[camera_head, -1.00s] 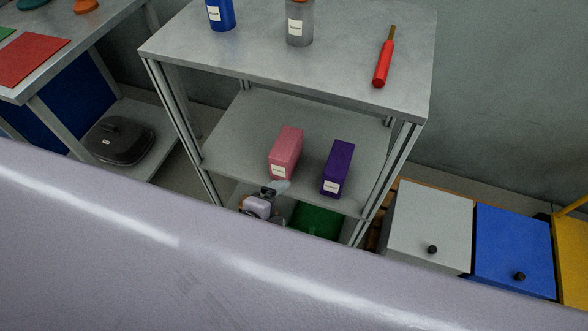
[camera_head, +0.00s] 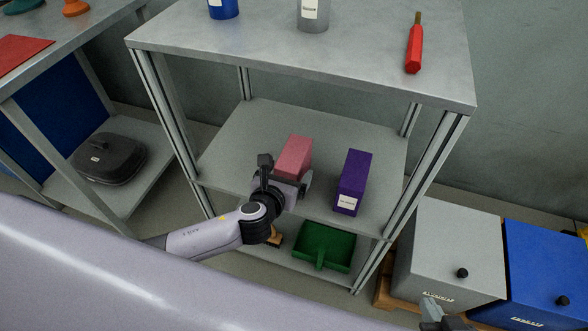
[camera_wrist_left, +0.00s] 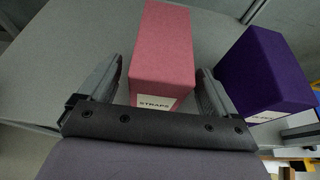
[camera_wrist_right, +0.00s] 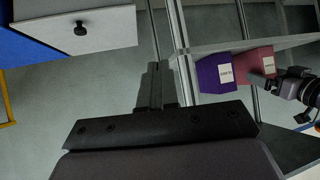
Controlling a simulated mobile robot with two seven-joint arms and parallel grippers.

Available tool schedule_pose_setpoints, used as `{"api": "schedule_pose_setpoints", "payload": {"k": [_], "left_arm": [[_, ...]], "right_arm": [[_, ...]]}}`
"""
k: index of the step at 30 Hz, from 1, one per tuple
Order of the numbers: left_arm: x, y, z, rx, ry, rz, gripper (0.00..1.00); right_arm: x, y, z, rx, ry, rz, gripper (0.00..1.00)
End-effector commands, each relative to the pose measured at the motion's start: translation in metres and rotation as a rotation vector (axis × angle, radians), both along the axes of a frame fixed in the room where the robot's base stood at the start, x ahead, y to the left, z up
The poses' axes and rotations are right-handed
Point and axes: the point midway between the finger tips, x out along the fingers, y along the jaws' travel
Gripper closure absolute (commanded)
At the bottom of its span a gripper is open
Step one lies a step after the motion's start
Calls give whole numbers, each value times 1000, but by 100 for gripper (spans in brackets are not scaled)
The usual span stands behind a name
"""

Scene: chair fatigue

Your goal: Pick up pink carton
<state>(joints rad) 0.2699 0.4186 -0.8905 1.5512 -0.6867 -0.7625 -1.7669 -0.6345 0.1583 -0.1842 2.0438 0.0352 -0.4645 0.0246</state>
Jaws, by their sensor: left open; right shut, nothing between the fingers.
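The pink carton (camera_head: 295,157) stands on the middle shelf of a grey rack, left of a purple carton (camera_head: 354,183). My left gripper (camera_head: 285,180) is at the front of the pink carton. In the left wrist view the pink carton (camera_wrist_left: 163,50) rises between the open fingers of the left gripper (camera_wrist_left: 158,90), with gaps showing on both sides. Its label reads "STRAPS". My right gripper (camera_wrist_right: 155,85) is shut and empty, away from the shelf. It shows at the bottom edge of the head view (camera_head: 432,308). The right wrist view also shows the pink carton (camera_wrist_right: 255,65).
The purple carton stands close to the left gripper's right finger. Shelf posts (camera_head: 425,180) bound the shelf. A green dustpan (camera_head: 323,247) lies on the shelf below. Grey (camera_head: 450,250) and blue (camera_head: 545,270) cabinets stand right of the rack.

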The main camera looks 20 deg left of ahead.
Motion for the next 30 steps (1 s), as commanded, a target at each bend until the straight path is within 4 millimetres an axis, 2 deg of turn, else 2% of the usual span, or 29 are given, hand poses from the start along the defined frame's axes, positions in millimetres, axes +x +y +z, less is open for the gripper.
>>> {"api": "schedule_pose_setpoints", "payload": {"k": [2,6,14,15,17,21,30], "left_arm": [[12,0,-9,-1,-1,3,8],[24,0,-12,-2,0,2,8],[27,-1,-13,-4,2,2,8],[27,-1,-13,-4,2,2,12],[27,-1,-13,-4,2,2,31],[27,-1,-13,-4,2,2,77],[27,-1,-6,-5,-2,1,77]], "right_arm": [[0,2,-7,-3,-2,6,100],[5,8,1,3,-23,17,100],[11,16,12,17,-47,25,100],[11,16,12,17,-47,25,100],[11,15,12,18,-47,24,100],[10,15,10,16,-43,23,100],[6,12,7,12,-28,20,100]]}}
